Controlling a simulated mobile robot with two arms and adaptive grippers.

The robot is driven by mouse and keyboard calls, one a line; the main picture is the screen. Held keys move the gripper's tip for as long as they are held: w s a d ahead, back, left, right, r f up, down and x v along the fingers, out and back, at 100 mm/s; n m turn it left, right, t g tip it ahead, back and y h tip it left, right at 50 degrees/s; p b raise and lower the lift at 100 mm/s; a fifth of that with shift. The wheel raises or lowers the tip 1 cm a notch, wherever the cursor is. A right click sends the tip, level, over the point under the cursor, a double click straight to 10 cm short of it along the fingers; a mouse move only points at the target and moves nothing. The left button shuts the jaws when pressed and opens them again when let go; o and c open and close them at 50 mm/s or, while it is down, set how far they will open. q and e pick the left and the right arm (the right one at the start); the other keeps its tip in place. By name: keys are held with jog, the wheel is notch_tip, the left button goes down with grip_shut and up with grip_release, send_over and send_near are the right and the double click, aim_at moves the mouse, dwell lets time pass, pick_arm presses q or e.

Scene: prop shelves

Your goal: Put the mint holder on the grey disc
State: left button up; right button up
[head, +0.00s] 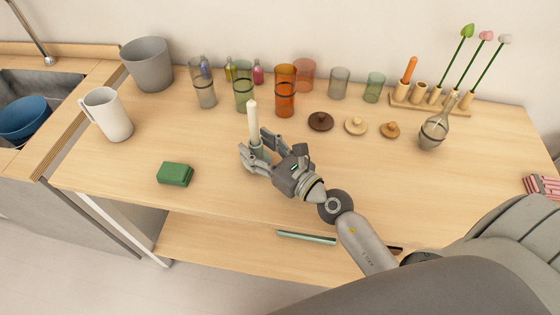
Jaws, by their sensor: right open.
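A pale greenish holder (255,143), which I take to be the mint holder, stands upright on the wooden table with a cream candle (252,118) in it. My right gripper (252,155) is open, with its fingers low around the holder. The fingers hide the holder's lower part, and I cannot tell whether they touch it. I cannot make out a grey disc in this view. My left gripper is not in view.
Coloured glasses (285,92) stand in a row behind the holder. A green box (175,174) and white mug (107,115) are left. The table's front middle is largely clear.

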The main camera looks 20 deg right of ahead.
jog(key=b+v, duration=0.1)
jog(key=v, duration=0.3)
jog(key=b+v, duration=0.2)
jog(key=v, duration=0.3)
jog(key=shift+s+f, duration=0.1)
jog(key=shift+f, duration=0.1)
jog(key=shift+b+v, duration=0.55)
jog(key=shift+v, duration=0.3)
jog(key=shift+r, duration=0.2)
